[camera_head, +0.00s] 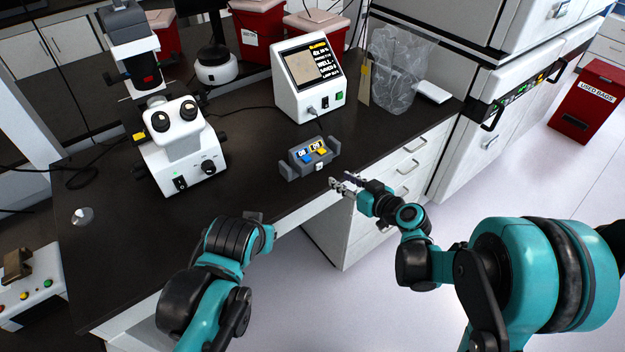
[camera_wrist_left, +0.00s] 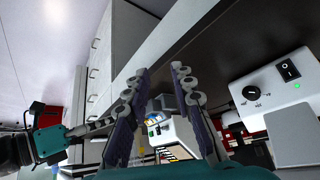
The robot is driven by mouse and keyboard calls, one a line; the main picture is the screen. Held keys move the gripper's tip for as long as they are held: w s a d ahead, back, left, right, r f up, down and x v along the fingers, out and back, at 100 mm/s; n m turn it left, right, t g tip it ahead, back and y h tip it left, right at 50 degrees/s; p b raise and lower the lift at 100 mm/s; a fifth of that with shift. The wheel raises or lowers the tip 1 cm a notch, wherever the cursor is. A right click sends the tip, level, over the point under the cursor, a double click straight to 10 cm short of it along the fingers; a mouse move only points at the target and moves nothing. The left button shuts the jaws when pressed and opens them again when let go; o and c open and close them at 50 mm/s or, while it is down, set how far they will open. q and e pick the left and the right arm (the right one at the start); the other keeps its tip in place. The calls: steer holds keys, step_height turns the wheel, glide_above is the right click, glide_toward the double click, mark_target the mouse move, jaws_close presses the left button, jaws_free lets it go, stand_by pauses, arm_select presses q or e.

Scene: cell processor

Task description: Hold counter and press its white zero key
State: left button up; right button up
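The counter (camera_head: 296,167) is a small dark grey device with a raised block at each end, standing near the front edge of the bench. Its top has white number displays and a blue and a yellow key. A small white key (camera_head: 319,167) shows low on its front. My right gripper (camera_head: 340,178) is just right of the counter, apart from it, empty, its fingers apart. My left gripper (camera_wrist_left: 162,70) is open and empty in the left wrist view, with the counter (camera_wrist_left: 153,130) beyond its fingers. In the head view its arm mostly hides it, front left of the counter.
A microscope (camera_head: 180,145) stands left of the counter. A white screen device (camera_head: 309,85) stands behind it, and a clear bag (camera_head: 395,70) behind right. White drawers (camera_head: 408,165) are below the bench edge. The dark bench top (camera_head: 240,165) is clear between microscope and counter.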

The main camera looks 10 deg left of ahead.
mark_target(290, 174)
arm_select(q)
steer(key=w+n+y, duration=0.1)
steer(key=w, duration=0.3)
steer(key=w+f+n+y, duration=0.1)
steer(key=w+y, duration=0.1)
steer(key=w, duration=0.2)
steer(key=w+n+y, duration=0.1)
steer(key=w+y, duration=0.1)
steer(key=w, duration=0.2)
steer(key=shift+w+a+f+n, duration=0.2)
steer(key=shift+w+a+n, duration=0.15)
steer(key=shift+a+n, duration=0.05)
steer(key=w+d+f+n+t+y, duration=0.1)
steer(key=w, duration=0.1)
steer(key=w+d+f+n+y, duration=0.1)
steer(key=w+d, duration=0.1)
steer(key=w, duration=0.1)
steer(key=w+d+n+t+y, duration=0.1)
steer(key=w+n+y, duration=0.1)
steer(key=shift+w+d+f+t, duration=0.3)
steer(key=shift+w+f, duration=0.05)
steer(key=shift+f, duration=0.05)
steer(key=shift+w+d+f+n+y, duration=0.15)
steer(key=shift+w+d+n+y, duration=0.05)
steer(key=shift+d+n+y, duration=0.1)
steer(key=shift+t, duration=0.3)
steer(key=shift+x, duration=3.85)
jaws_close()
arm_select(e)
jaws_close()
